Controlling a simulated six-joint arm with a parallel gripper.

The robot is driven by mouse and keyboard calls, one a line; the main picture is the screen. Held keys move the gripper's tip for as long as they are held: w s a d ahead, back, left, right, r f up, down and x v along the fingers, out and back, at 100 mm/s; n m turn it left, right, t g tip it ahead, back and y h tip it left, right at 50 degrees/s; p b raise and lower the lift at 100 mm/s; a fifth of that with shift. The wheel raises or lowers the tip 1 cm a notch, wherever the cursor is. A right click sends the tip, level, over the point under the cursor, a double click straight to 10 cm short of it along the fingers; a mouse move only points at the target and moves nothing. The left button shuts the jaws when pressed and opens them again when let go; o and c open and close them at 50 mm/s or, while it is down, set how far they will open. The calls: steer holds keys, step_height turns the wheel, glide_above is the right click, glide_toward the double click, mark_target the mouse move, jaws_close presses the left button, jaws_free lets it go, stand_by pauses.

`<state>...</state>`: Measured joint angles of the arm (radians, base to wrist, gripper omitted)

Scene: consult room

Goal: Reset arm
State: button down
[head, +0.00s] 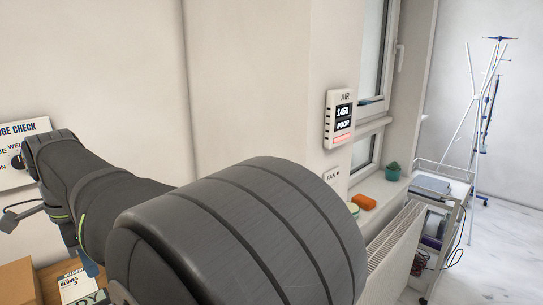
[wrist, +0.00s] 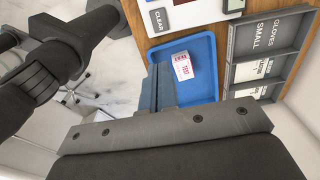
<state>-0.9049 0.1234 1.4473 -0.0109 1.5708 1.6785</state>
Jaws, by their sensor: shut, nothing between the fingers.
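My arm crosses the head view from the lower middle to the left. My gripper (wrist: 160,72) shows in the wrist view with its blue-grey fingers shut and nothing between them. It is in front of a blue tray (wrist: 207,85) on a wooden surface. A small white pack (wrist: 183,66) with red print lies in the tray, close beside the fingertips in the picture. I cannot tell the height of the fingers above the tray. In the head view the gripper end is at the far left, partly hidden by my own arm.
A grey glove organiser (wrist: 270,40) and a white device (wrist: 190,12) border the tray. A wall sign (head: 30,150) is near my wrist. An air monitor (head: 340,120) reads 1450, POOR.

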step_height(320, 180, down, 10)
step_height(320, 180, up, 10)
stand_by(0.4)
steer(key=shift+r, duration=0.1)
stand_by(1.0)
